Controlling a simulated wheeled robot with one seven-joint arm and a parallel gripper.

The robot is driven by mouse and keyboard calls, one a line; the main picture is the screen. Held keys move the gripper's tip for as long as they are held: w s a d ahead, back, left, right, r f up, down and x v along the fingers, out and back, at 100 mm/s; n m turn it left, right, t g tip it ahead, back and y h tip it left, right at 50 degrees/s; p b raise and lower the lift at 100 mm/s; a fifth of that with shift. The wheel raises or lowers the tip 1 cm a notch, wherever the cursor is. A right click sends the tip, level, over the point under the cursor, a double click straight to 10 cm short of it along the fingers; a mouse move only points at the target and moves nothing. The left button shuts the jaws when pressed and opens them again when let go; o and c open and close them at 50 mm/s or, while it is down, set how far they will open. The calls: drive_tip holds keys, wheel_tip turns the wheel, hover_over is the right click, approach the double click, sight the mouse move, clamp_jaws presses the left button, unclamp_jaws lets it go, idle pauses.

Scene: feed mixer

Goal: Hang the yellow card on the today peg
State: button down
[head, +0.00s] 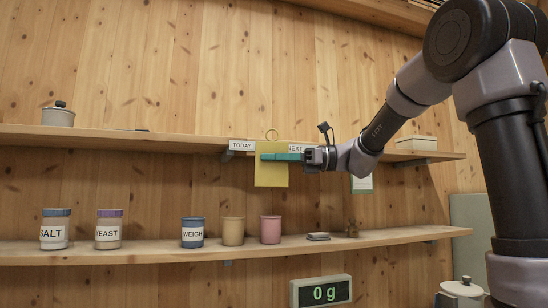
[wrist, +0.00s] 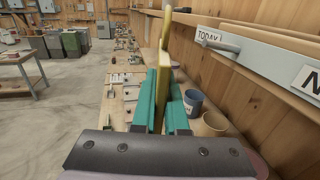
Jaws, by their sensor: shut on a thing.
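The yellow card (head: 271,176) hangs upright in the head view with a ring at its top, in front of the upper shelf edge. My gripper (head: 283,156) is shut on it with teal fingers. In the wrist view the card (wrist: 163,80) shows edge-on between the fingers (wrist: 163,105). The TODAY label (head: 241,145) is just left of the card in the head view. In the wrist view a grey peg (wrist: 220,43) sticks out by the TODAY label (wrist: 209,35), right of the card and apart from it. The NEXT label (head: 297,147) is partly hidden behind my gripper.
A green-white card (head: 362,184) hangs right of my gripper. A scale display (head: 321,292) reads 0 g.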

drive_tip(key=shift+w+a+f, duration=0.1)
drive_tip(key=shift+w+a, duration=0.15)
drive_tip(key=shift+w, duration=0.65)
drive_tip(key=shift+w+a+f, duration=0.1)
drive_tip(key=shift+w+a, duration=0.15)
drive_tip(key=shift+w, duration=0.65)
drive_tip(key=shift+w+a, duration=0.25)
drive_tip(key=shift+w, duration=0.65)
drive_tip(key=shift+w+a+f, duration=0.2)
drive_tip(key=shift+w+f, duration=0.3)
drive_tip(key=shift+w, duration=0.2)
drive_tip(key=c, duration=0.9)
unclamp_jaws()
drive_tip(key=shift+o, duration=0.2)
